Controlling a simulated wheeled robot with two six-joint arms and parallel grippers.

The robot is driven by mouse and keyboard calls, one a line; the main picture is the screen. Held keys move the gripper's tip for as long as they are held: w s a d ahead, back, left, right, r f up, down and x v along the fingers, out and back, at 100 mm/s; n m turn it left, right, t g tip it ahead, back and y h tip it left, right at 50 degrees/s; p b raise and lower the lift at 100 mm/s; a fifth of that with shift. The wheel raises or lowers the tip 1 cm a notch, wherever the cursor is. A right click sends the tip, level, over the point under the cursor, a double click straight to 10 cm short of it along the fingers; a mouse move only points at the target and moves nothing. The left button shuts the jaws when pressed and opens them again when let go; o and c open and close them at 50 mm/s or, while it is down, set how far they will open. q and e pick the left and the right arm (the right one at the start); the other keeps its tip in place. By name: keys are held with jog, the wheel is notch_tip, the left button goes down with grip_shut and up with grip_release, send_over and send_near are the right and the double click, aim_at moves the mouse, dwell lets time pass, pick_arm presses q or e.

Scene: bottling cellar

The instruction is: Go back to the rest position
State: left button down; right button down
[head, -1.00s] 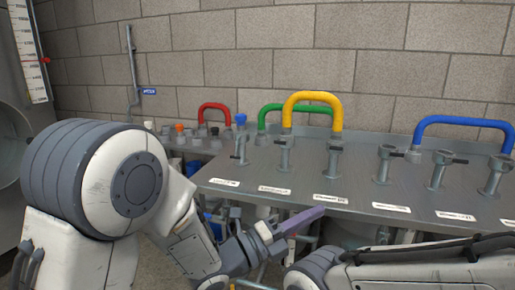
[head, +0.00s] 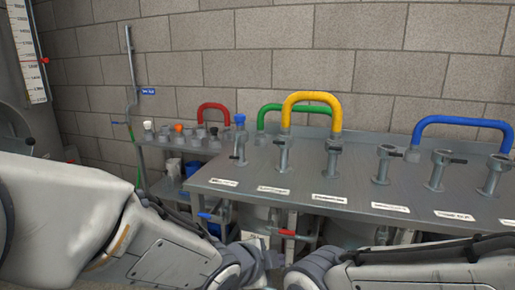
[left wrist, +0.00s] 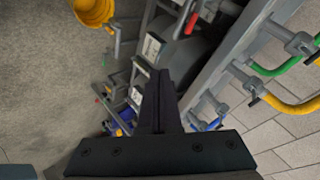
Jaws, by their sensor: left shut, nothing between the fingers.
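My left arm comes in low from the left in the head view, and its gripper (head: 272,258) is small and partly seen in front of the steel bench. In the left wrist view the left gripper (left wrist: 160,74) shows its dark fingers closed together with nothing held. My right arm lies along the bottom right of the head view, in front of the bench; its gripper is not seen.
A steel bench (head: 300,180) carries upright valves, labels and hoses: green, yellow (head: 312,97) and blue (head: 464,121). A red hose (head: 213,106) arches behind a side shelf (head: 178,147) holding small fittings. A brick wall (head: 380,50) stands behind. Bare floor (left wrist: 45,80) shows in the wrist view.

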pick_arm(q)
jog(key=s+a+f+n+g+y, duration=0.1)
jog(key=s+a+n+g+y, duration=0.2)
jog(key=s, duration=0.4)
jog(key=s+a+f+n+g, duration=0.1)
jog(key=s+a+n+g, duration=0.25)
jog(key=s, duration=0.35)
jog(key=s+a+f+n+g+y, duration=0.1)
jog(key=s+a+n+g+y, duration=0.1)
jog(key=s+n, duration=0.45)
notch_tip(320, 180, up, 29)
jog(key=m+p, duration=0.2)
jog(key=p, duration=2.7)
jog(key=shift+s+a+r+p, duration=0.15)
jog(key=shift+s+p, duration=0.25)
